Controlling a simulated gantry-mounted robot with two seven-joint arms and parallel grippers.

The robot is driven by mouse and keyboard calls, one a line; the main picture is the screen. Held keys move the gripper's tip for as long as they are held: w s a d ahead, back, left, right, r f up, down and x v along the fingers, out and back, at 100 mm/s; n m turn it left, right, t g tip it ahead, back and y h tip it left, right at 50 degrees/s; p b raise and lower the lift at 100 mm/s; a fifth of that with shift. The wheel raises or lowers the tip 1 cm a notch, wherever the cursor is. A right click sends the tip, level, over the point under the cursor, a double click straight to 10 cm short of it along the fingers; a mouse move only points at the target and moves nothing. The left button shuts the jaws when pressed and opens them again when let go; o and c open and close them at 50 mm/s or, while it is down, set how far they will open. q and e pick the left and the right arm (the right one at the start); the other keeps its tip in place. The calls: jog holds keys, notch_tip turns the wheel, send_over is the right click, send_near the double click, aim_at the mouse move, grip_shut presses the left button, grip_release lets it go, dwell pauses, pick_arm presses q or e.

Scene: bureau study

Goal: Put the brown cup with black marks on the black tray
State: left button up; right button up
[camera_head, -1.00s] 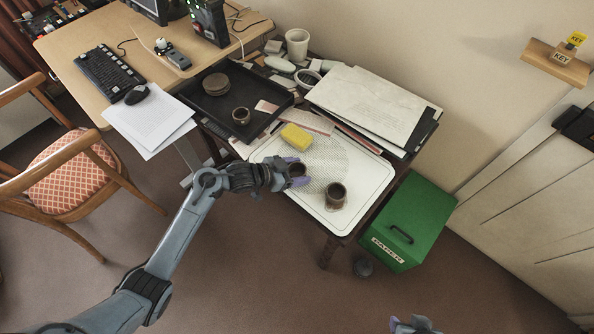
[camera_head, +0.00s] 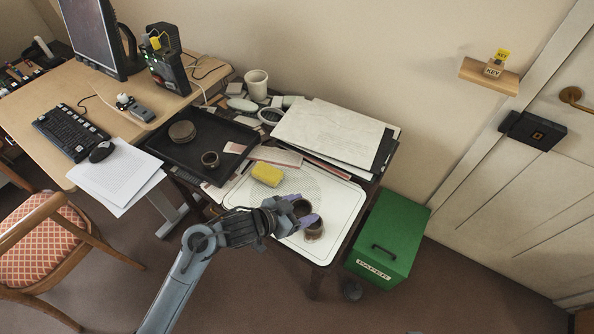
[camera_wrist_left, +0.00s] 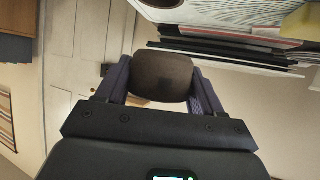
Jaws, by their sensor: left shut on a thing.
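My left gripper (camera_head: 302,213) is shut on a small dark brown cup (camera_head: 301,206), which also shows between the fingers in the left wrist view (camera_wrist_left: 162,75). It holds the cup above the white tray's front part; black marks on it cannot be made out. The black tray (camera_head: 222,178) lies up and left of the gripper. My right gripper is not in view.
A yellow sponge (camera_head: 267,174) lies on the white tray (camera_head: 345,200). A pink slab (camera_head: 275,156) lies behind it. Large papers (camera_head: 335,135) and a white mug (camera_head: 257,84) are at the back. A green box (camera_head: 392,235) stands right of the table. The black tray's front part is bare.

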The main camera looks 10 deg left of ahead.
pick_arm(q)
jog(key=shift+s+d+r, duration=0.1)
jog(key=shift+s+d, duration=0.1)
jog(key=shift+d, duration=0.15)
jog(key=shift+s+d+f, duration=0.25)
jog(key=shift+s+f, duration=0.75)
jog(key=shift+a+f+n+t+y, duration=0.1)
jog(key=shift+a+n+t+y, duration=0.2)
jog(key=shift+n+y, duration=0.15)
jog(key=w+a+r+n+t+y, duration=0.25)
jog(key=a+n+y, duration=0.55)
jog(key=a, duration=0.7)
jog(key=s+r+p, duration=0.4)
jog(key=r+p, duration=0.8)
jog(key=p, duration=0.1)
jog(key=s+r+p, duration=0.4)
jog(key=r+p, duration=0.7)
jog(key=p, duration=0.3)
jog(key=shift+d+r, duration=0.2)
jog(key=shift+r, duration=0.15)
